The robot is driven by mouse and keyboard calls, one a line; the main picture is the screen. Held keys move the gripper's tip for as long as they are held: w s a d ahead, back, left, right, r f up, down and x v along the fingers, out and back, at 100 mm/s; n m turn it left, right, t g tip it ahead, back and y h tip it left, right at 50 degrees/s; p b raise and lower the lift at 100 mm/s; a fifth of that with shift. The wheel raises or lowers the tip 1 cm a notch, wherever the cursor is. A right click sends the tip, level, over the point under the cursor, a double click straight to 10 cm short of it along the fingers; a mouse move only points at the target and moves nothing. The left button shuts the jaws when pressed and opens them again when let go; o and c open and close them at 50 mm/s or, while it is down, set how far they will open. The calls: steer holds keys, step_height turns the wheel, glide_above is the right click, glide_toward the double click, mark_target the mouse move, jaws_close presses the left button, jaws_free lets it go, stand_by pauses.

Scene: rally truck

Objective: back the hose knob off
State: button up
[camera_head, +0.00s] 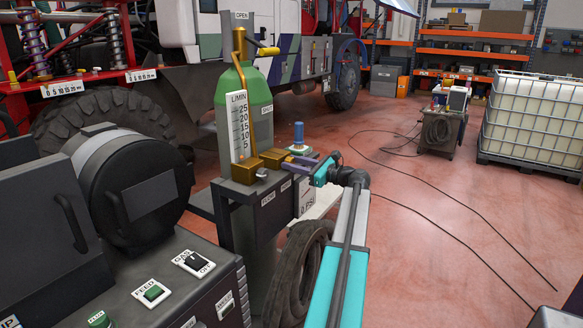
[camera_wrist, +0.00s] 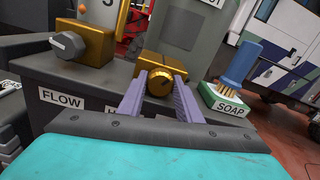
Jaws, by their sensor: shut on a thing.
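The hose knob (camera_wrist: 160,83) is a round gold knob with a dark pointer line, on the front of a gold block (camera_wrist: 165,64). In the wrist view my gripper (camera_wrist: 160,86) has its two purple fingers on either side of the knob, shut on it. The label below is mostly hidden by my gripper; only its first letter shows. In the head view my gripper (camera_head: 291,161) reaches in from the right to the gold block (camera_head: 273,158); the knob is hard to make out there.
A grey flow knob (camera_wrist: 67,45) sits left of the hose knob. A blue brush (camera_wrist: 239,66) stands on the soap block (camera_wrist: 229,105) close on the right. Behind are a green cylinder (camera_head: 243,95) and a LIMIN scale (camera_head: 238,125). A tyre (camera_head: 297,272) stands below my arm.

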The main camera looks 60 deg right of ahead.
steer(key=o, duration=1)
steer(key=shift+o, duration=0.2)
steer(key=shift+s, duration=0.1)
steer(key=s+b, duration=0.2)
steer(key=s, duration=1.1)
steer(key=shift+s, duration=0.3)
